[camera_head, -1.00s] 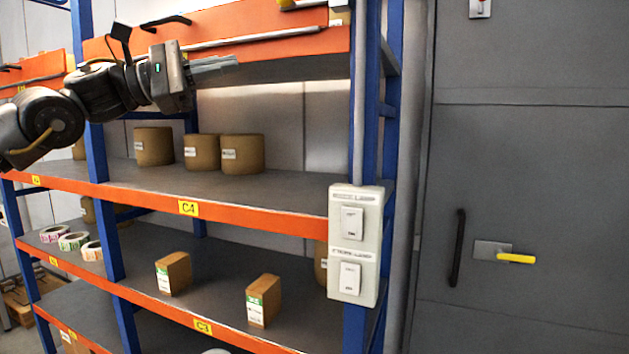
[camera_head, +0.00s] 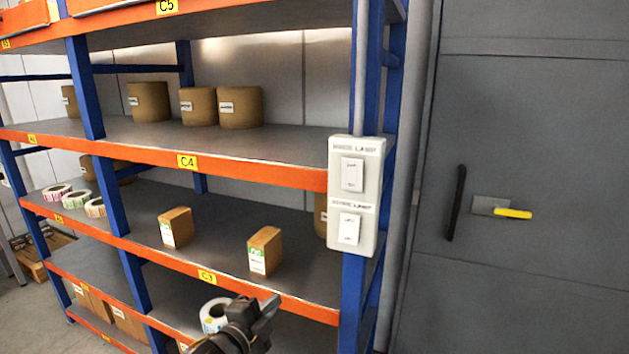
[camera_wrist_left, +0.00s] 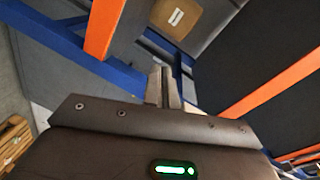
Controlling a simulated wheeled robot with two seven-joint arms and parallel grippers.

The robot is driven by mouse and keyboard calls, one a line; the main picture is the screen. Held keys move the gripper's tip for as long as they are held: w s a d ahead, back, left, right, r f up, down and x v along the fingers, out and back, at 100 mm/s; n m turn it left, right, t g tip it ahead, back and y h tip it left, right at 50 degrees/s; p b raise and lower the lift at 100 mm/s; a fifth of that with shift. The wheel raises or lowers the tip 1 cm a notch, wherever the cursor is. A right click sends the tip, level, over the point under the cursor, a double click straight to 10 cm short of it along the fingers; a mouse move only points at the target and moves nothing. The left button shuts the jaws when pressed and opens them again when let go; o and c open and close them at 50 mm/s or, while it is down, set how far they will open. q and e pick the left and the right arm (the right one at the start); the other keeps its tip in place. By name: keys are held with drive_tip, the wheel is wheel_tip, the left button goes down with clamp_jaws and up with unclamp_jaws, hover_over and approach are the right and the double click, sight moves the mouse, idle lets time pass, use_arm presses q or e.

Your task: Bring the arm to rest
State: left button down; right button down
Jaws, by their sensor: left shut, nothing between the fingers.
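My left gripper (camera_head: 270,306) is low in the head view, in front of the lower shelves, with part of my dark arm at the bottom edge. In the left wrist view its two grey fingers (camera_wrist_left: 164,86) are together, with nothing between them. My right gripper is not in view.
A blue and orange rack (camera_head: 258,178) holds brown rolls (camera_head: 240,108), small boxes (camera_head: 265,251) and label rolls (camera_head: 214,316). A white two-switch panel (camera_head: 355,197) is on its right post. A grey door with a yellow handle (camera_head: 513,213) stands at right.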

use_arm(q)
drive_tip(key=s+a+f+n+g+y, duration=0.2)
drive_tip(key=s+a+f+n, duration=0.25)
drive_tip(key=s+f, duration=0.25)
drive_tip(key=s+a+f+n+g+y, duration=0.25)
drive_tip(key=s+f+n, duration=0.25)
drive_tip(key=s+f, duration=0.25)
drive_tip(key=s+a+f+n+g+y, duration=0.1)
drive_tip(key=s+a+f+n+g, duration=0.25)
drive_tip(key=s, duration=0.65)
drive_tip(key=s+a+f+n+g+y, duration=0.25)
drive_tip(key=s+a+f+n, duration=0.2)
drive_tip(key=s, duration=0.65)
wheel_tip(320, 180, down, 29)
drive_tip(key=s+g+h, duration=0.1)
drive_tip(key=s+g, duration=0.1)
drive_tip(key=s+a+f+g, duration=0.1)
drive_tip(key=s+a+f, duration=0.2)
drive_tip(key=s+f, duration=1.1)
drive_tip(key=shift+s+m, duration=0.35)
drive_tip(key=shift+s, duration=0.5)
drive_tip(key=shift+g, duration=0.25)
